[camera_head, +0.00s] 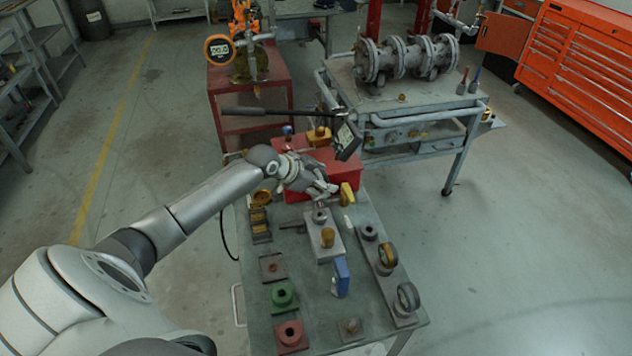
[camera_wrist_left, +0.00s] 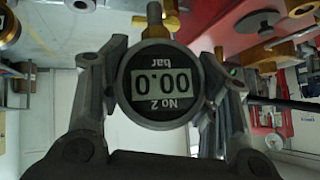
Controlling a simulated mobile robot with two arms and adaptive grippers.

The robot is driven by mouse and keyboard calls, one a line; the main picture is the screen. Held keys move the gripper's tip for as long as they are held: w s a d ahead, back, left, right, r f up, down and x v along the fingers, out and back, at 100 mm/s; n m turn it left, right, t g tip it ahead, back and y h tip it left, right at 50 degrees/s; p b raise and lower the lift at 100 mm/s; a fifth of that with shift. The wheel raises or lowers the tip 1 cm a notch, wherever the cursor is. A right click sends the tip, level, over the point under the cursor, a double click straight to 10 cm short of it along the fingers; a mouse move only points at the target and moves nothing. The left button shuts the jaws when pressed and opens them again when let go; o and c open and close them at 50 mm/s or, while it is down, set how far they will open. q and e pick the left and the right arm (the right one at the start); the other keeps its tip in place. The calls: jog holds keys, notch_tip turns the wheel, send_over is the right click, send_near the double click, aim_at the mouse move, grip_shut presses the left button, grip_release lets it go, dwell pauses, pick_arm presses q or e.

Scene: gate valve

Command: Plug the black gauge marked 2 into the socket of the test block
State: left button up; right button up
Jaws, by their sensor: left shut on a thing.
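My left gripper (camera_head: 322,190) is above the far part of the table in the head view. In the left wrist view, my left gripper (camera_wrist_left: 162,90) is shut on the round black gauge (camera_wrist_left: 160,85), one finger on each side. Its display reads "No 2 bar 00.0", upside down in the picture. Its brass stem (camera_wrist_left: 155,18) points to the top of that view. The gauge cannot be made out in the head view. A light grey block (camera_head: 325,245), apparently the test block, has a round fitting and a brass knob, just in front of the gripper. My right gripper is not in view.
Two round gauges (camera_head: 407,297) stand in a rack at right. Green (camera_head: 284,296) and red (camera_head: 290,335) socket blocks stand at front left. A blue piece (camera_head: 341,277) stands by the grey block. A red box (camera_head: 300,165) with a long-handled tool above it lies behind.

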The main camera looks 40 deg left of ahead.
pick_arm(q)
jog(key=shift+r, duration=0.1)
jog(key=shift+f+b, duration=1.7)
jog(key=shift+f, duration=1.25)
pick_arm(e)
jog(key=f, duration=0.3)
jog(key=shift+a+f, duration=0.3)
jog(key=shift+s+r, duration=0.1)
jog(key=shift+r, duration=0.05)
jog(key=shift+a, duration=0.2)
pick_arm(q)
jog(key=shift+p, duration=0.3)
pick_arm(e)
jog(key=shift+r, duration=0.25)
pick_arm(q)
jog(key=shift+f, duration=0.2)
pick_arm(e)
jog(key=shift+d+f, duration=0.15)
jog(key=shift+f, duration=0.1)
